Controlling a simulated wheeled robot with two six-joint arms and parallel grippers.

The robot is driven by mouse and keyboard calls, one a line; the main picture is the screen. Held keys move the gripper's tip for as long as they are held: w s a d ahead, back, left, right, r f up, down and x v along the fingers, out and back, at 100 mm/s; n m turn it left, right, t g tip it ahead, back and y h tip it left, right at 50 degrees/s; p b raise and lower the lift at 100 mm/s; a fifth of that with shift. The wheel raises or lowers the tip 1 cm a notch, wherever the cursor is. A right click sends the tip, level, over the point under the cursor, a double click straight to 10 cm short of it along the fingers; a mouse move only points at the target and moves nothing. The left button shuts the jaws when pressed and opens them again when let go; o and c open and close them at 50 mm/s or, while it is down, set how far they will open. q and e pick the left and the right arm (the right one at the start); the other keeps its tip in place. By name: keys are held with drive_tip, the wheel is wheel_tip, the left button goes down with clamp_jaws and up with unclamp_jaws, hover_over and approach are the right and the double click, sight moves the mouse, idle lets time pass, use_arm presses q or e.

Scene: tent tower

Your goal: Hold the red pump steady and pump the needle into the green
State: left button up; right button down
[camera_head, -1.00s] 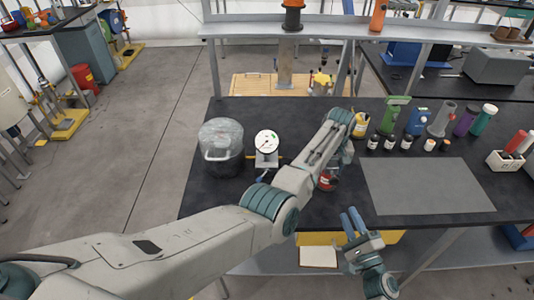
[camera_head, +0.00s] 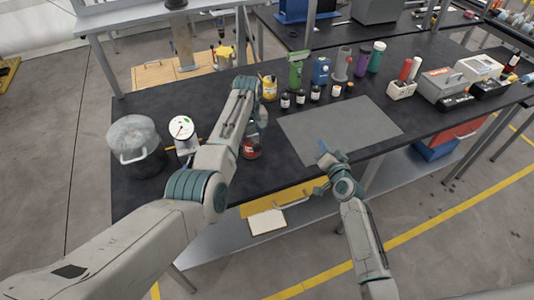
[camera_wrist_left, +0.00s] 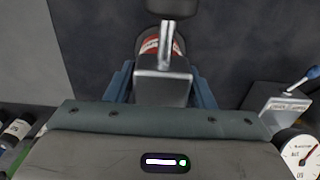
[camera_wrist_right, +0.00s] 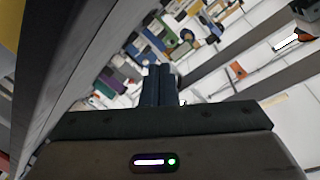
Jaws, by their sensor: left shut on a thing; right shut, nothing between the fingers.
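The red pump (camera_head: 252,148) stands near the front edge of the black table, partly hidden by my left arm. My left gripper (camera_head: 260,118) is shut on it. The left wrist view shows the pump's red body (camera_wrist_left: 152,44) with its metal upper part between my blue fingers. The gauge (camera_head: 182,127) has a white dial with a green zone and stands left of the pump. Its dial (camera_wrist_left: 303,150) also shows at the right of the left wrist view. My right gripper (camera_head: 321,148) is shut and empty over the table's front edge, right of the pump.
A bare grey mat (camera_head: 345,122) lies right of the pump. Several small bottles (camera_head: 300,98) line its back edge.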

drive_tip(key=s+d+r+n+t+y, duration=0.25)
drive_tip(key=r+n+t, duration=0.35)
drive_tip(key=r+n, duration=0.65)
drive_tip(key=s+a+f+n+g+y, duration=0.4)
drive_tip(key=n+g, duration=0.3)
drive_tip(key=n, duration=0.5)
drive_tip(key=s+a+f+n+g+y, duration=0.5)
drive_tip(key=s+a+n+g+y, duration=0.1)
drive_tip(key=n, duration=0.6)
drive_tip(key=shift+a+g+y, duration=0.45)
drive_tip(key=shift+a+g, duration=0.05)
drive_tip(key=shift+a, duration=0.25)
drive_tip(key=shift+f, duration=0.1)
